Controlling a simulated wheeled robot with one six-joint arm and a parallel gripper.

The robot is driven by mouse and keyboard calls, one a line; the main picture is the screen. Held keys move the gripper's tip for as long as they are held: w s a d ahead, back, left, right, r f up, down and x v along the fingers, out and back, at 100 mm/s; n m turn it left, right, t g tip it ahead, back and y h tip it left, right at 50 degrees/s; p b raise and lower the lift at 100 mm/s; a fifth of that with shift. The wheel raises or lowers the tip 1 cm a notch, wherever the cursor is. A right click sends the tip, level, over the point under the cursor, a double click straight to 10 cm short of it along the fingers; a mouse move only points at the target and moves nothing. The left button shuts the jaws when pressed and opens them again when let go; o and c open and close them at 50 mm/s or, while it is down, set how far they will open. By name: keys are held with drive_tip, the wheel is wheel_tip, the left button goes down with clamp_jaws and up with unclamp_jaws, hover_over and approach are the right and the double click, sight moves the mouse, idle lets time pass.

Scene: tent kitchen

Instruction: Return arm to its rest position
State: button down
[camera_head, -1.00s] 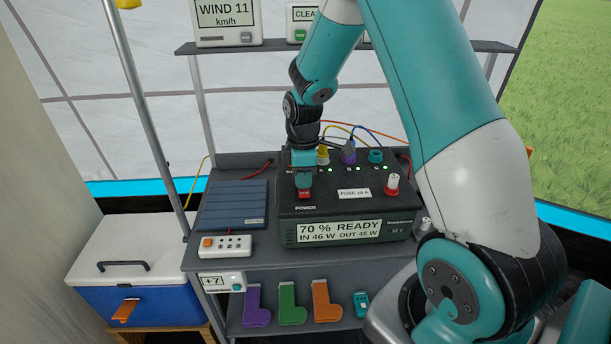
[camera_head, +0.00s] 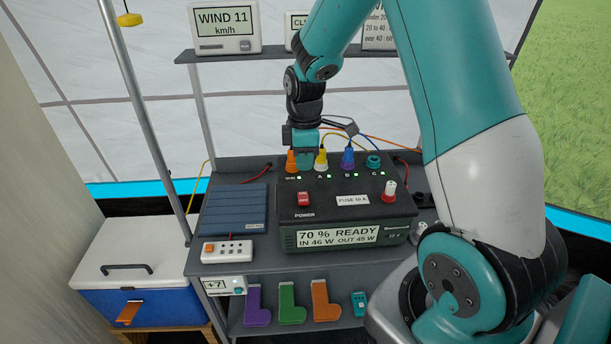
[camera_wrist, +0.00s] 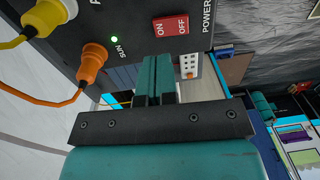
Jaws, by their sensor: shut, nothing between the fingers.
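My gripper (camera_head: 306,160) is shut and empty, held above the back left of the black power station. In the wrist view its closed teal fingers (camera_wrist: 158,80) point toward the station's top. The power station (camera_head: 343,212) stands on the grey shelf unit, its display reading 70 % READY, IN 46 W, OUT 45 W. The red power switch (camera_head: 304,200) is in clear view in front of the gripper, and shows ON and OFF marks in the wrist view (camera_wrist: 171,26). The orange SUN plug (camera_head: 291,161) sits just beside the fingers; I cannot tell whether they touch.
A white fuse holder (camera_head: 389,191) is at the station's right. A metal pole (camera_head: 152,130) rises at left, beside a blue cooler (camera_head: 137,300). A shelf (camera_head: 270,53) crosses behind the arm.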

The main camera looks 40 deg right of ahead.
wheel_tip(320, 180, up, 7)
drive_tip(key=shift+w+f, duration=0.15)
drive_tip(key=shift+w, duration=0.25)
drive_tip(key=s+a+r+m+y, duration=0.1)
drive_tip(key=s+a+r, duration=0.2)
drive_tip(key=s+a, duration=0.3)
drive_tip(key=s+a+r+m+y, duration=0.1)
drive_tip(key=s+a+r, duration=0.25)
drive_tip(key=a, duration=0.55)
drive_tip(key=s+a+m+y, duration=0.1)
drive_tip(key=s+a, duration=0.2)
drive_tip(key=s, duration=0.4)
drive_tip(key=s+a+m+y, duration=0.1)
drive_tip(key=s+a, duration=0.3)
drive_tip(key=s, duration=0.3)
drive_tip(key=shift+a+r, duration=0.15)
drive_tip(key=shift+r, duration=0.25)
